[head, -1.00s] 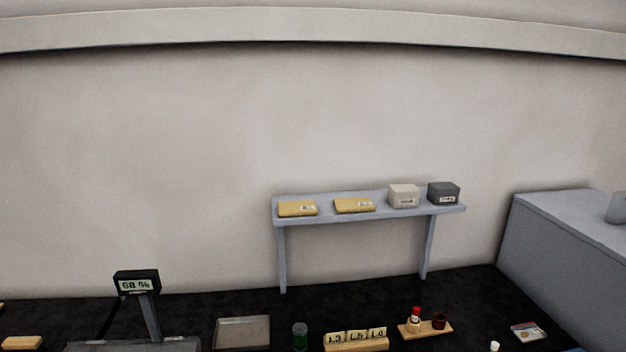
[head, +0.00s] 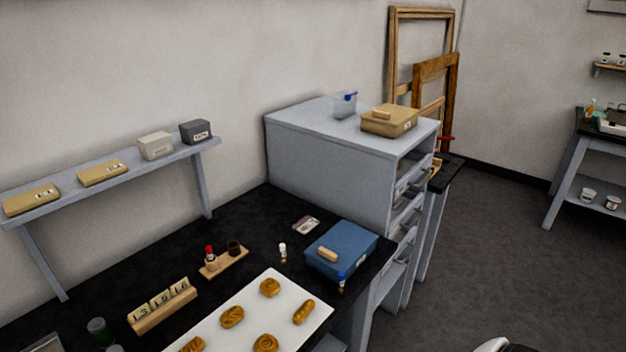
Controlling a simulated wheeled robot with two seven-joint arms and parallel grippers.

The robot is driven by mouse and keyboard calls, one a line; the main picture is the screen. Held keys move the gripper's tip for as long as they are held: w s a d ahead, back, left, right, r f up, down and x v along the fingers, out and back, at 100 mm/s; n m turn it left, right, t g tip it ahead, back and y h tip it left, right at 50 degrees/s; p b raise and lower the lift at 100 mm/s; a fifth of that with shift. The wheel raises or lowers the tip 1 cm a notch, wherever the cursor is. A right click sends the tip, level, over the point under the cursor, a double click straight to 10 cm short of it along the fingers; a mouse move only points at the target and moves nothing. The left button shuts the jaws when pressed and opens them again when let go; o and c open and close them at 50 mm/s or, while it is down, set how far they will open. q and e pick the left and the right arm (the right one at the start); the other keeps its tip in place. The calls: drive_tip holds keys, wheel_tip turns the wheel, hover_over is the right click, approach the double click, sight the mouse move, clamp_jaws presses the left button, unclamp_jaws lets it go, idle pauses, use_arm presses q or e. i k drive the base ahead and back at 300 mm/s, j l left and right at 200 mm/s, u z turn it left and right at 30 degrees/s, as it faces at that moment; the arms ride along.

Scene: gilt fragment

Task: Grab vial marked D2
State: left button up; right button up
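No label reading D2 can be made out in the head view. A small vial with a white cap (head: 283,253) stands on the black bench, left of a blue case. A small blue-capped vial (head: 341,281) is at the front of the blue case, near the bench edge. A red-capped bottle (head: 209,257) stands in a small wooden holder beside a dark brown pot (head: 234,247). Any markings on these are too small to read.
The blue case (head: 345,245) lies by a grey drawer cabinet (head: 330,145). A white tray (head: 215,322) with gilt fragments, a wooden number block (head: 163,306) and a green jar (head: 98,331) occupy the bench. A grey wall shelf (head: 125,172) holds several boxes. Open floor lies right.

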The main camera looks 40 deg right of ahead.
sight(342, 276)
drive_tip(key=z, duration=1.55)
